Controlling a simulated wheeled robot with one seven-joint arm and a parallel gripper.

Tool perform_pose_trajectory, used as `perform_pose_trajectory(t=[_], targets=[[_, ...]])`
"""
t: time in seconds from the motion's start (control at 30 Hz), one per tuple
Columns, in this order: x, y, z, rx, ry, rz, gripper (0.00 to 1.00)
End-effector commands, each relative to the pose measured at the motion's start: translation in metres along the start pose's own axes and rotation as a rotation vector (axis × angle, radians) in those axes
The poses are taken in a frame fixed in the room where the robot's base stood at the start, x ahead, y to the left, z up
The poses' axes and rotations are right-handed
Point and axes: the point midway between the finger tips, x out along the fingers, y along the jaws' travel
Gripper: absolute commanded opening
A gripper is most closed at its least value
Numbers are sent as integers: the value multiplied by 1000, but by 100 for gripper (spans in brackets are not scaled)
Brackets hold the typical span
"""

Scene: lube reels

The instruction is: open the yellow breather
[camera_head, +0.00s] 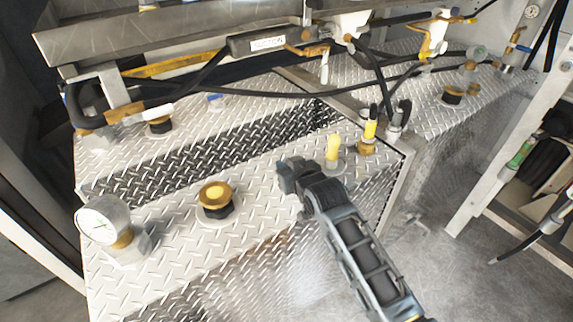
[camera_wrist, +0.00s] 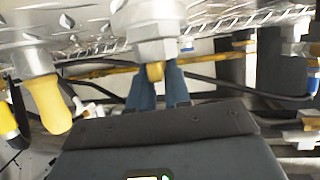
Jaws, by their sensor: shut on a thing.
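My gripper (camera_head: 288,176) is low over the front diamond-plate deck in the head view. In the wrist view its two blue fingers (camera_wrist: 160,92) are close together around a small yellow tip (camera_wrist: 155,72) under a grey hex fitting (camera_wrist: 155,45). I take this tip for the yellow breather; my gripper hides it in the head view. A larger yellow knob (camera_head: 333,147) on a pale collar stands just right of my gripper, and it also shows at left in the wrist view (camera_wrist: 46,100). A yellow-topped cap (camera_head: 215,194) with a black base stands to the left.
A round gauge (camera_head: 103,221) stands at the front left. A yellow-and-grey fitting with hoses (camera_head: 369,132) rises behind the knob. Black hoses (camera_head: 270,93) and a steel beam (camera_head: 180,32) cross above the back deck. The deck between gauge and cap is clear.

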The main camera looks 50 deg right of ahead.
Motion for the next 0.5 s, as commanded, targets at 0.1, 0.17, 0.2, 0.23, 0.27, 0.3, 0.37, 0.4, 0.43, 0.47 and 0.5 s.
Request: perform_pose_trajectory(t=[0.1, 0.17, 0.2, 0.23, 0.27, 0.3, 0.37, 0.4, 0.43, 0.47, 0.5], targets=[[0, 0, 3, -17, -8, -45, 0], [0, 0, 4, -25, -9, -66, 0], [0, 0, 5, -32, -9, -81, 0], [1, 0, 5, -37, -8, -92, 0], [1, 0, 6, -41, -8, -104, 0], [1, 1, 6, -47, -7, -118, 0], [2, 1, 7, -55, -8, -139, 0], [2, 1, 7, -61, -7, -152, 0], [2, 1, 7, -66, -8, -161, 0], [1, 1, 7, -68, -8, -169, 0], [1, 1, 7, -72, -7, -177, 0]])
